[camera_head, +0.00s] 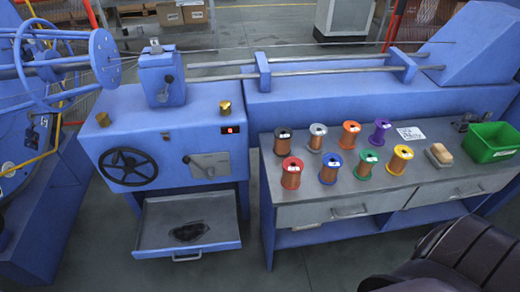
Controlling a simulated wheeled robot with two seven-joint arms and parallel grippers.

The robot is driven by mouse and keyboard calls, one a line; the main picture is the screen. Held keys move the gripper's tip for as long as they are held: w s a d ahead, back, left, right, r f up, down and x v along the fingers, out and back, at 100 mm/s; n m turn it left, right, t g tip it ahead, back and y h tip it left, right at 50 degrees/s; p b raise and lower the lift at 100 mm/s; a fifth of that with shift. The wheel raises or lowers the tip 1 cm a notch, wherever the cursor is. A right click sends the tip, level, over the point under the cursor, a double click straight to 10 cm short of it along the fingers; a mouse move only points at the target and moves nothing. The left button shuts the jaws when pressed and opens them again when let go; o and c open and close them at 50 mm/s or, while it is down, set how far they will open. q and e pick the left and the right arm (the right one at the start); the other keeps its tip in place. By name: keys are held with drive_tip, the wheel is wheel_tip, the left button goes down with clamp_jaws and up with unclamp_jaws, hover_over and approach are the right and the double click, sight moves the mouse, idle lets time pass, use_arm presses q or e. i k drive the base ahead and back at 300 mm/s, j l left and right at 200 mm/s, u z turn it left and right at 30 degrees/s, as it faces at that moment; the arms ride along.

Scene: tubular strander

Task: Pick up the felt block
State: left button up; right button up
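A small block with a tan upper part and a greyish lower part, which looks like the felt block (439,154), lies on the right part of the grey workbench top (340,198). It is between the yellow-flanged spool and the green bin. Nothing touches it from above. Neither of my grippers shows in the head view.
Several wire spools, including a yellow one (398,160), stand in two rows left of the block. A green bin (491,142) stands to its right, a white label card (411,133) behind. A dark padded seat-like object (465,255) fills the lower right. An open drawer (187,226) juts out left.

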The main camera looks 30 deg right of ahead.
sight(438, 155)
drive_tip(key=z, duration=2.35)
drive_tip(key=u, duration=0.2)
